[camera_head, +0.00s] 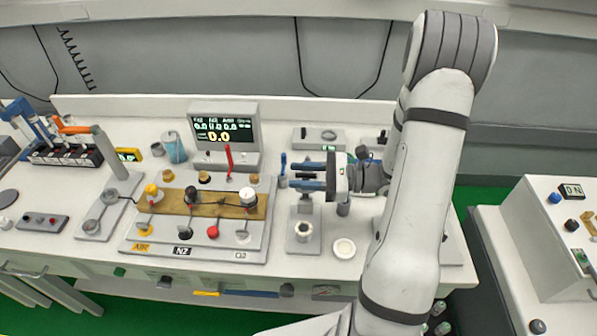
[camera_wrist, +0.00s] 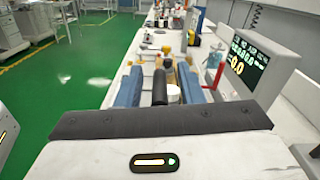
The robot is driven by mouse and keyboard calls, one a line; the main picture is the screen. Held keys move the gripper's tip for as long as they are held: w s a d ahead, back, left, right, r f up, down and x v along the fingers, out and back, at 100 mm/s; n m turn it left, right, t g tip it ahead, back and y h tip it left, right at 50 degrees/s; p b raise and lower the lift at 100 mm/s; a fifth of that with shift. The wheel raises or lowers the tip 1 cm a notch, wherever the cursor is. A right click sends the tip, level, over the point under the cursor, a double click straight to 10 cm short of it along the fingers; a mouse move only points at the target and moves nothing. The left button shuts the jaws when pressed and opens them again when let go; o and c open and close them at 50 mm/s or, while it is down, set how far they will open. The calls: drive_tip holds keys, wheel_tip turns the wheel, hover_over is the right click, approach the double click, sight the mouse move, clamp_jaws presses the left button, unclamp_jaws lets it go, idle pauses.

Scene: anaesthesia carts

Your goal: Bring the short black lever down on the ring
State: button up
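My gripper (camera_head: 296,177) has blue fingers pointing left, above the grey plate in the middle of the bench. In the wrist view its fingers (camera_wrist: 159,84) are apart. A short black bar, likely the lever (camera_wrist: 160,88), stands between them with a visible gap on each side. In the head view the fingers and wrist mostly hide this bar.
Left of the gripper stands a wooden-topped panel (camera_head: 225,211) with knobs. A red lever (camera_head: 229,158) rises before the display box (camera_head: 224,130). A white round dish (camera_head: 344,248) lies right of the grey plate.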

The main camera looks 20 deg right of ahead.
drive_tip(key=shift+w+a, duration=0.1)
drive_tip(key=shift+a, duration=0.15)
clamp_jaws()
idle(0.5)
